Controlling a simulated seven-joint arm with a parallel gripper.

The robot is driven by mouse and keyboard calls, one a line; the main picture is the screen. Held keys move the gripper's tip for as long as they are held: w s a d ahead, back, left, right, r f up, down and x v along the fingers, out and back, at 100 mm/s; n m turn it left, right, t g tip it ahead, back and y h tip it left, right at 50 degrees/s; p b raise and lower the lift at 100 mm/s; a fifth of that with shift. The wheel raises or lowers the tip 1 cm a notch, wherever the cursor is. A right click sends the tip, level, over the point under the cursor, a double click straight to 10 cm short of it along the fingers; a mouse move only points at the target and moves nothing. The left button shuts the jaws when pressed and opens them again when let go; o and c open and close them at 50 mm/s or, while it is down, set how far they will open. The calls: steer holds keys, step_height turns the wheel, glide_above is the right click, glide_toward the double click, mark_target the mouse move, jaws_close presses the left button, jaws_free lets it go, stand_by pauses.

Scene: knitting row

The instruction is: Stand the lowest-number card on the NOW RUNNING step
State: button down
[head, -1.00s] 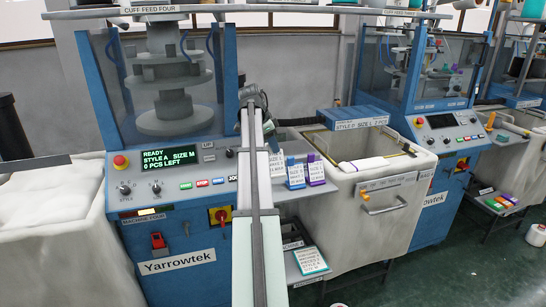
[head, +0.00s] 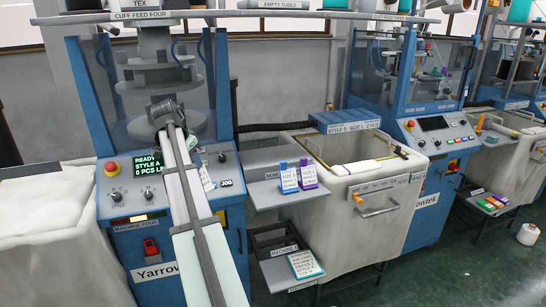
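A pale card (head: 206,177) hangs tilted in front of machine four's panel, just right of my forearm. It has moved along with my arm, so my gripper appears shut on it; the fingers are hidden behind the arm, and its number is unreadable. A blue-topped card (head: 288,179) and a purple-topped card (head: 308,174) stand side by side on the right part of the grey step shelf (head: 263,198). A small label (head: 271,175) at the back of this shelf seems to start with "NOW". The shelf's left part is bare.
Machine four's display (head: 148,163) reads READY, partly covered by my arm. A lower shelf (head: 272,273) holds a teal-edged card (head: 305,264). A pale bin (head: 372,215) stands right of the step, and a white bin (head: 45,215) stands at the left.

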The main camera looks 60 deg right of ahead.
steer(key=w+a+f+n+t+y, duration=0.1)
steer(key=w+a+f+n+t, duration=0.3)
steer(key=a, duration=1.2)
steer(key=w+a+n+g+y, duration=0.1)
steer(key=w+a+n, duration=0.35)
steer(key=a, duration=1.05)
steer(key=w+a+f+n+t+y, duration=0.15)
steer(key=a+n, duration=0.55)
steer(key=a, duration=0.9)
steer(key=s+d+r+m+g+h, duration=0.1)
steer(key=s+d+m, duration=0.2)
steer(key=d, duration=1.5)
steer(key=s+d+r+m+h, duration=0.2)
steer(key=s+d+m, duration=0.1)
steer(key=d, duration=1.6)
steer(key=s+d+r+m+g, duration=0.2)
steer(key=s+d+r+m, duration=0.3)
steer(key=d, duration=1)
steer(key=s+d+r+m+g, duration=0.25)
steer(key=s+d+m, duration=0.35)
steer(key=d, duration=0.9)
steer(key=s+d+r+m+g, duration=0.2)
steer(key=s+d+r+m, duration=0.35)
steer(key=d, duration=1.05)
step_height(320, 180, down, 11)
steer(key=shift+a+y, duration=0.2)
steer(key=shift+y, duration=0.15)
